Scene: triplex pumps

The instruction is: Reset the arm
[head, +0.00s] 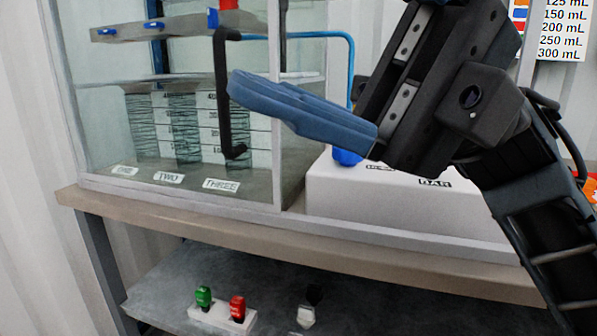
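My gripper (235,85) is raised in front of the glass cabinet, with its blue fingers pointing left and its black body to the right. The fingers overlap in this view, so the gap between them is hidden. Nothing shows held in them. The fingertips appear in front of the black cabinet handle (224,130) in the picture. I cannot tell whether they touch it. My arm comes in from the lower right.
The cabinet holds cylinders (175,125) labelled ONE, TWO and THREE. A white box (400,205) stands on the bench (300,245). Below, a shelf bears a green button (204,296), a red button (237,308) and a switch (307,315). A volume chart (563,30) hangs upper right.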

